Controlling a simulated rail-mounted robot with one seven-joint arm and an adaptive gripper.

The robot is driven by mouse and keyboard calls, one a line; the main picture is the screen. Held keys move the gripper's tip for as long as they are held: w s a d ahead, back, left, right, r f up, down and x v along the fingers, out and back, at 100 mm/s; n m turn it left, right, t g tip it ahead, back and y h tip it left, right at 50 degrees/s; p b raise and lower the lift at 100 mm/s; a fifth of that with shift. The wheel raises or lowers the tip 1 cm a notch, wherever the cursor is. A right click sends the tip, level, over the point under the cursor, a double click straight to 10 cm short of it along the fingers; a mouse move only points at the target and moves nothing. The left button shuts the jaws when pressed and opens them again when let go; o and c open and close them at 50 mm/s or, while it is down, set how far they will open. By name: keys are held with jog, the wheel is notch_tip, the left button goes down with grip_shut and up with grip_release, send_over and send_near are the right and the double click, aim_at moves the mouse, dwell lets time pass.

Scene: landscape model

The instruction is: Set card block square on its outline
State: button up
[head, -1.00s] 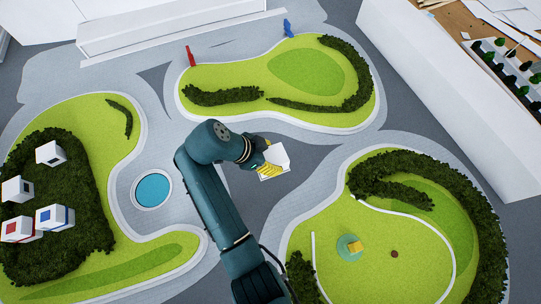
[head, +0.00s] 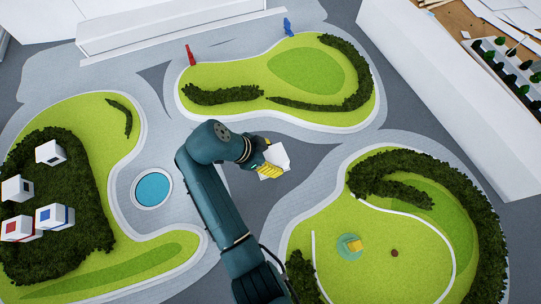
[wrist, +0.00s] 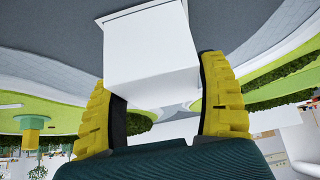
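The white card block (head: 274,158) is at the paved gap in the middle of the model in the head view. It fills the upper middle of the wrist view (wrist: 150,62). My gripper (head: 266,168), with yellow fingers, has one finger on each side of the block; in the wrist view (wrist: 160,105) both dark pads lie against its sides. A thin pale line (wrist: 122,11) at the block's far edge may be part of the outline; the rest is hidden. I cannot tell whether the block touches the ground.
Raised green islands with white kerbs surround the paving, including the upper one (head: 225,80) and lower right one (head: 320,265). A blue round pond (head: 153,189) lies left of my arm. A yellow piece (head: 354,245) stands on a teal disc. Grey paving right of the block is clear.

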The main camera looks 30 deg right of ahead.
aim_at(268, 157)
jog(key=o, duration=0.3)
jog(key=shift+o, duration=0.2)
jog(key=shift+p+v, duration=2.35)
jog(key=shift+v, duration=1.2)
